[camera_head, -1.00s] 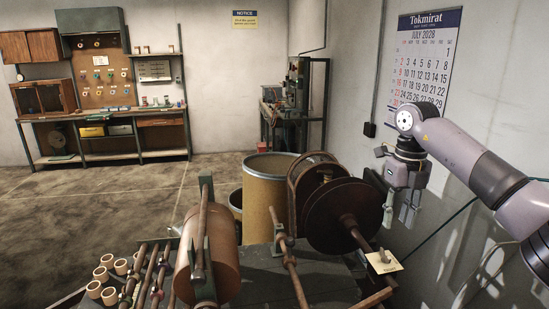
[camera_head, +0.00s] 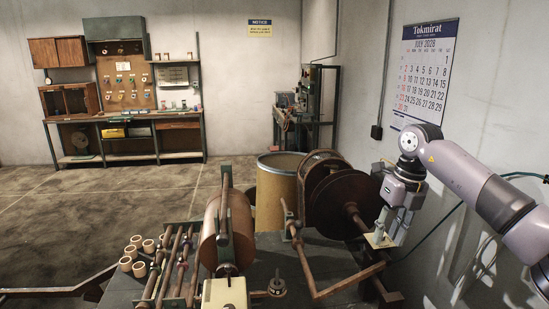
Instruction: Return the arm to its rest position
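My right arm comes in from the right edge. Its gripper (camera_head: 391,222) points down beside the large brown disc (camera_head: 347,207) of the winding machine, near a small pale plate (camera_head: 380,241) on the machine's shaft. The two fingers look apart, with nothing visible between them. I cannot tell whether the fingers touch the plate. My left arm and gripper are not in view.
The winding machine, with a brown roller (camera_head: 229,235), fills the lower middle. Several cream rolls (camera_head: 134,254) sit at its left. A tan drum (camera_head: 276,196) stands behind. A wall with a calendar (camera_head: 425,75) is close on the right. Open floor lies at left.

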